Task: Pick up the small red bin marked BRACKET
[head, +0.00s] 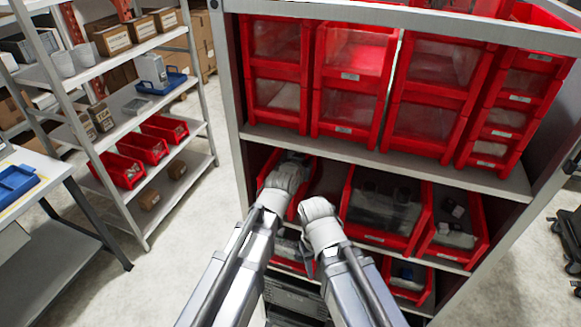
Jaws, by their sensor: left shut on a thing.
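A red bin (268,167) stands at the left end of the middle shelf of the rack. My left gripper (288,172) is at this bin, covers much of its front and is shut on it. The bin's label is hidden or too small to read, so I cannot confirm the word BRACKET. My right gripper (319,212) is just right of and below the left one, in front of the shelf. Its fingers are too unclear to tell open from shut.
A larger red bin (377,237) with dark contents and another red bin (462,245) stand to the right on the same shelf (400,160). Tall red bins (350,75) fill the shelf above. A grey rack post (232,110) is close on the left. Open floor lies left of the rack.

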